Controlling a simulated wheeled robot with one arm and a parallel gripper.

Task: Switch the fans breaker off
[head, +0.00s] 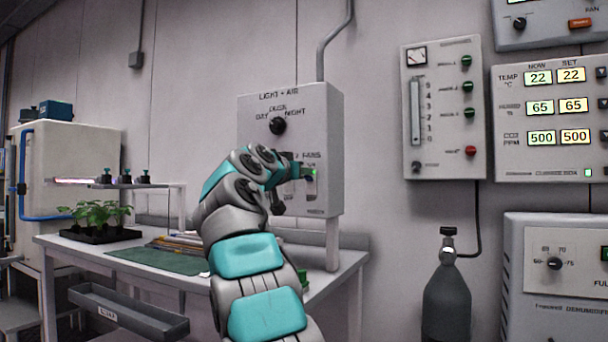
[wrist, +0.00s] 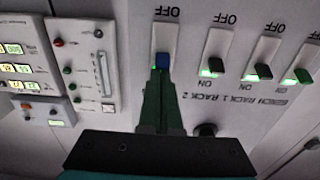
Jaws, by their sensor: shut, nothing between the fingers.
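The fans breaker is the rightmost switch on the light and air box (head: 325,130) in the head view, with a green glow beside it. In the upside-down wrist view, its blue lever (wrist: 162,61) sits at the end of its white slot away from the OFF label. My gripper (wrist: 160,82) is shut and empty, its fingertips right at this lever; I cannot tell whether they touch it. In the head view my gripper (head: 298,173) covers most of the breaker row.
Other breakers with dark levers (wrist: 214,66) and green lights stand beside the fans breaker. A round black knob (head: 278,126) sits above the row in the head view. A bench (head: 320,278) lies below the box. A gauge panel (head: 445,110) hangs to the right.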

